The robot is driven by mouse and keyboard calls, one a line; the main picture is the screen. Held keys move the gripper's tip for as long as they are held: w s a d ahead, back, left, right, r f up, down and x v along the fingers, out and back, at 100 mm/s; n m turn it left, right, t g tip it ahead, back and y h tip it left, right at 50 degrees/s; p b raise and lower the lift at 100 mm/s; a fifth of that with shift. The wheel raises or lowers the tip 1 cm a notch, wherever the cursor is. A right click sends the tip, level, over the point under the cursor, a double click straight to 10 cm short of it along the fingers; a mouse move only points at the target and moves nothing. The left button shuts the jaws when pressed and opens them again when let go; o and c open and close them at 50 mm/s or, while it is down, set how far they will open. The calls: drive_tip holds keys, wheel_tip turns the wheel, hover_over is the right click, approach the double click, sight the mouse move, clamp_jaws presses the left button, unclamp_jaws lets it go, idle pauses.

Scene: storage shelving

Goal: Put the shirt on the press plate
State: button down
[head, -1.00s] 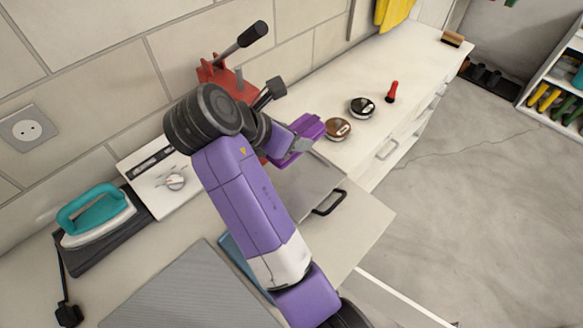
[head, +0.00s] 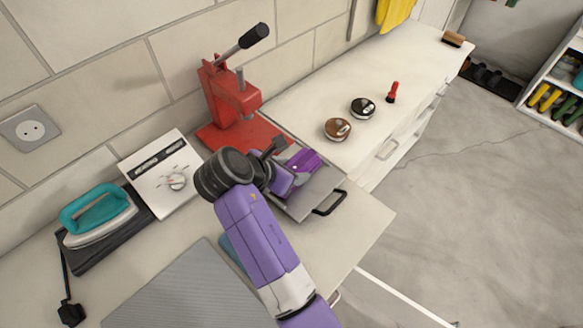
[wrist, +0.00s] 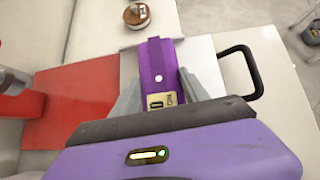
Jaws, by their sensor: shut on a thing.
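A purple folded piece with a white dot, which looks like the shirt (head: 304,160), is between my gripper's fingers (wrist: 160,95). It also shows in the wrist view (wrist: 153,62), with a small gold part at its near end. My gripper (head: 292,172) is shut on it. A light grey plate with a black handle, which looks like the press plate (head: 315,194), is under my gripper; it also shows in the wrist view (wrist: 205,68). The shirt is over the plate's far part; I cannot tell whether it touches. My gripper hides part of the plate.
The red press (head: 230,95) with its lever stands left of the plate, behind my arm. A white control box (head: 160,172), an iron (head: 97,212) and a grey ribbed mat (head: 180,295) are on the left. Two round tins (head: 362,107) stand on the counter beyond.

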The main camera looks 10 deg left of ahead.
drive_tip(key=c, duration=0.5)
unclamp_jaws()
drive_tip(key=shift+f, duration=0.1)
drive_tip(key=shift+s+a+r, duration=0.1)
drive_tip(key=shift+s+r, duration=0.05)
drive_tip(key=shift+r, duration=0.15)
drive_tip(key=v, duration=1.1)
drive_tip(key=shift+s+a+r+b, duration=0.1)
drive_tip(key=shift+s+r+b, duration=0.1)
drive_tip(key=shift+b, duration=0.1)
